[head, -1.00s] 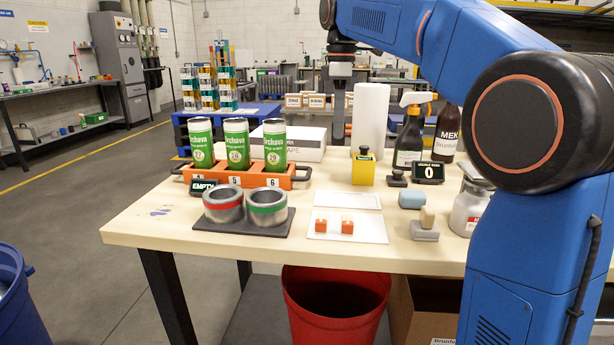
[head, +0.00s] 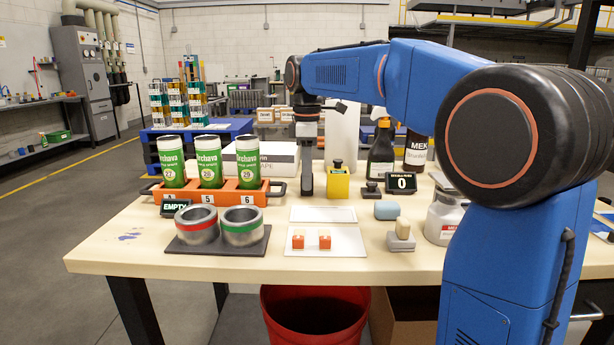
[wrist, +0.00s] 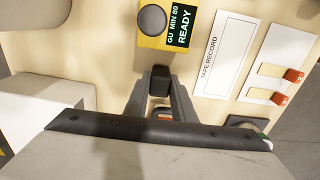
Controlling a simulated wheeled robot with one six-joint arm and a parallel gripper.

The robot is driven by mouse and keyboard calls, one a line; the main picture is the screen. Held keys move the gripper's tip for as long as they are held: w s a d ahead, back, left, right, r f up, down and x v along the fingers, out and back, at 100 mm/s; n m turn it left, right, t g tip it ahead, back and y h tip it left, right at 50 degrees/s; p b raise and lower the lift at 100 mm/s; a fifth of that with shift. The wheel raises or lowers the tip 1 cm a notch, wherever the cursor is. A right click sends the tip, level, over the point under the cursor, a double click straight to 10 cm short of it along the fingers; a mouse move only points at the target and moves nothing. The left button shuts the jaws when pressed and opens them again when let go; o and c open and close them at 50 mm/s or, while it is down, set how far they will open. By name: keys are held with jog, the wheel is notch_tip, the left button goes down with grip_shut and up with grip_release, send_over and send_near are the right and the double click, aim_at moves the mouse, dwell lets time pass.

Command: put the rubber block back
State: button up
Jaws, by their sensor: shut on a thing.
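My gripper (head: 306,192) hangs pointing down over the back of the table, just left of the yellow gauge box (head: 338,183). In the wrist view, my gripper's two dark fingers (wrist: 160,88) close on a small dark block (wrist: 160,76), which appears to be the rubber block. The head view does not separate the block from the dark fingertips. The block's lower side is hidden, so I cannot tell whether it touches the table. The yellow gauge box (wrist: 168,22) is just above the block in the wrist view, its label reading READY.
An orange rack (head: 222,194) with three green cans stands left of my gripper. Two metal rings sit on a dark mat (head: 217,246) in front.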

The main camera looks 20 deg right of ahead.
jog(key=shift+f, duration=0.1)
jog(key=o, duration=1.1)
jog(key=shift+c, duration=0.2)
notch_tip(320, 180, up, 12)
